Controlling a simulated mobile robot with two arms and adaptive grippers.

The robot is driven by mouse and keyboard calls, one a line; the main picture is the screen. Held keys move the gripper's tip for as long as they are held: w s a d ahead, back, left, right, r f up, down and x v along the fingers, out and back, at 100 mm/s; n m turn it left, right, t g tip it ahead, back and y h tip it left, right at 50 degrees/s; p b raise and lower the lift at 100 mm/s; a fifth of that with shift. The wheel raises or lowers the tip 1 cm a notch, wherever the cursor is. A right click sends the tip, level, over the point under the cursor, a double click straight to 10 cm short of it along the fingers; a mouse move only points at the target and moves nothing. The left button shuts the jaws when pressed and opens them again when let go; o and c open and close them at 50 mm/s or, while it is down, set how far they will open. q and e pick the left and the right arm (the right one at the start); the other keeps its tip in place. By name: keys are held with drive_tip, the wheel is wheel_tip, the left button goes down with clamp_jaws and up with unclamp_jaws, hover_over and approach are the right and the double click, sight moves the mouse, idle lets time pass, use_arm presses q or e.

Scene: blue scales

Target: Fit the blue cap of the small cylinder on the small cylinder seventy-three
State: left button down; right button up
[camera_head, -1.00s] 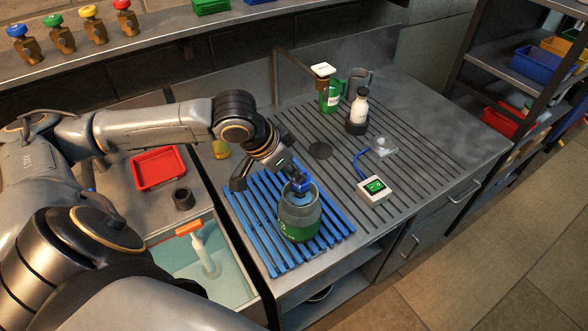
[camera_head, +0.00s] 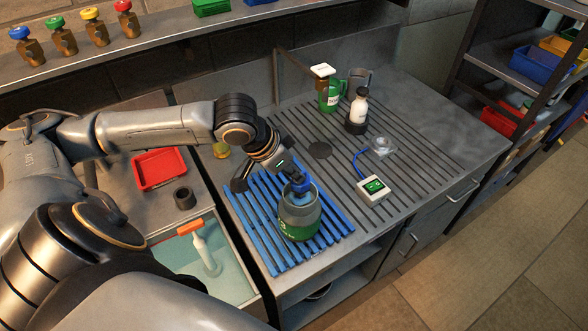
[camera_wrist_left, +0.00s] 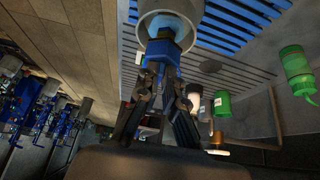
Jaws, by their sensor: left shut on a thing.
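The small cylinder (camera_head: 299,218), grey above with a green band below, stands upright on the blue slatted mat (camera_head: 262,228). Its number is not legible. My left gripper (camera_head: 298,184) points down over its top, shut on the blue cap (camera_head: 301,192). The cap is at the opening of the cylinder's grey collar; I cannot tell whether it is seated. In the left wrist view the fingers hold the blue cap (camera_wrist_left: 162,52) right against the pale collar (camera_wrist_left: 172,12). My right gripper is out of view.
A red tray (camera_head: 158,168) and a sink (camera_head: 215,258) lie to the left. The grooved top between mat and display is clear.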

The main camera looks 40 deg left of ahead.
sight(293, 182)
use_arm(q)
drive_tip(key=shift+f+b, duration=0.55)
drive_tip(key=shift+f, duration=1.15)
drive_tip(key=c, duration=1.4)
unclamp_jaws()
drive_tip(key=shift+s+r, duration=0.1)
drive_tip(key=v, duration=1.1)
drive_tip(key=shift+s+r, duration=0.15)
drive_tip(key=shift+r, duration=0.2)
drive_tip(key=shift+a, duration=0.1)
